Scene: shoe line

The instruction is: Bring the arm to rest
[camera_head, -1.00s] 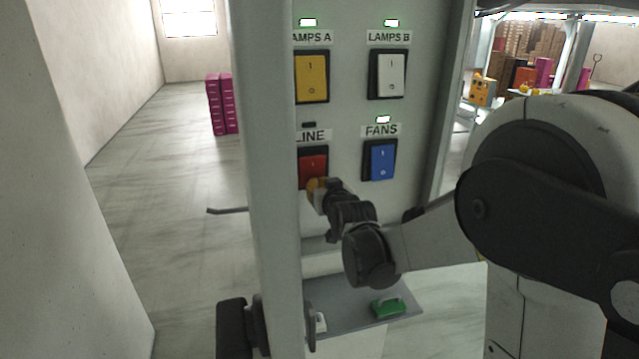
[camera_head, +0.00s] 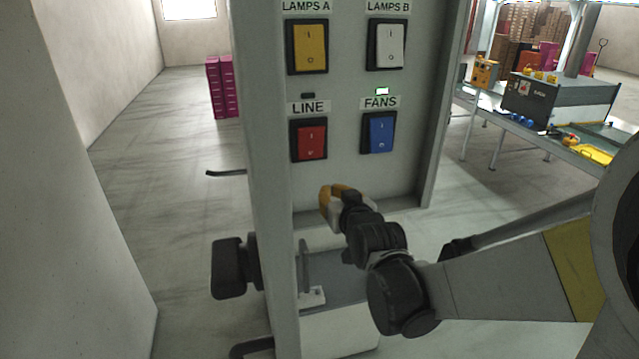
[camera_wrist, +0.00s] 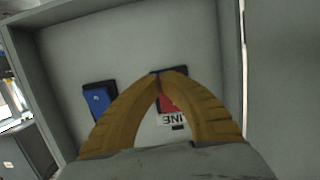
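My gripper (camera_head: 338,199) is in front of the switch panel (camera_head: 345,185), below the red LINE switch (camera_head: 310,140) and apart from it in the head view. In the wrist view its two yellow fingers (camera_wrist: 160,80) meet at the tips, with nothing seen between them. The red switch (camera_wrist: 168,102) shows partly behind the fingers there, and the blue FANS switch (camera_wrist: 99,100) is left of them. The lamp above LINE is dark; the lamp above FANS is lit green. My arm reaches in from the right.
The yellow LAMPS A switch (camera_head: 311,47) and white LAMPS B switch (camera_head: 387,45) sit higher on the panel. A grey shelf (camera_head: 340,287) is below. A workbench with a dark box (camera_head: 540,102) stands at the right. Pink cabinets (camera_head: 223,86) stand on open floor at the left.

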